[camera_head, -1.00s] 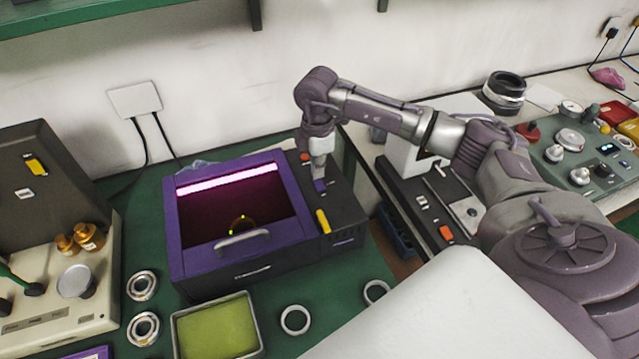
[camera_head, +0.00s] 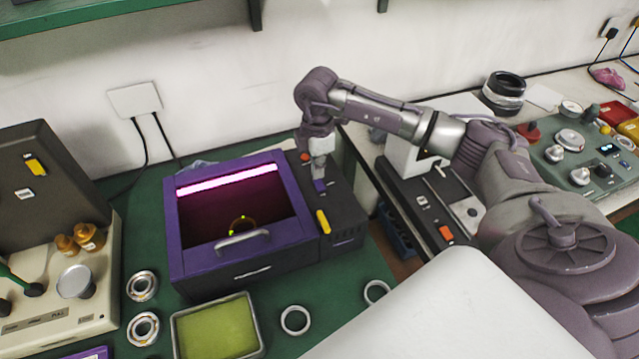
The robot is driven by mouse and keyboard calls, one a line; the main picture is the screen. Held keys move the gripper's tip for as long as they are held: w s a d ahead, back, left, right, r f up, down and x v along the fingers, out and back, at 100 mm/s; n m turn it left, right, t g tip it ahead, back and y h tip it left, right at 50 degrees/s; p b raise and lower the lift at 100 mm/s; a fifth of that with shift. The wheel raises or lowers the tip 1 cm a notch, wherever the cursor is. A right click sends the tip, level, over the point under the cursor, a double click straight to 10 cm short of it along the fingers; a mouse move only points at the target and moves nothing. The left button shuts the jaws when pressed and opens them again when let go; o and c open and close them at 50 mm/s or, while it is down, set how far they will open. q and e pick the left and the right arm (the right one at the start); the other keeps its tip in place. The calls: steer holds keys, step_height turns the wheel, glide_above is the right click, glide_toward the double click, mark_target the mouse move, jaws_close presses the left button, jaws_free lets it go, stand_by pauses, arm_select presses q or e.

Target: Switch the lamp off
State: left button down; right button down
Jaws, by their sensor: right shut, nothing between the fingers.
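The lamp (camera_head: 225,181) glows as a bright pink-white strip along the back inside a purple box (camera_head: 190,262) with a dark interior. A ring with yellow-green glowing marks (camera_head: 241,225) lies inside the box. On the dark control panel (camera_head: 346,212) at the box's right are a red knob (camera_head: 305,156), a purple switch (camera_head: 320,186) and a yellow lever (camera_head: 323,221). My right gripper (camera_head: 319,176) points down at the purple switch, shut and empty; whether it touches the switch I cannot tell. My left gripper is out of view.
A green-filled tray (camera_head: 218,330) and several metal rings (camera_head: 295,320) lie in front of the box. A beige case with brass weights (camera_head: 88,237) stands at left. Another bench with a black device (camera_head: 432,205) is at right. A green shelf (camera_head: 120,16) hangs above.

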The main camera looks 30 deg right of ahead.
mark_target(318, 182)
steer(key=shift+f+b, duration=0.75)
steer(key=shift+f, duration=0.4)
stand_by(0.4)
steer(key=shift+r, duration=0.15)
steer(key=shift+r+p, duration=2.7)
steer(key=shift+r, duration=0.75)
steer(key=shift+f, duration=0.1)
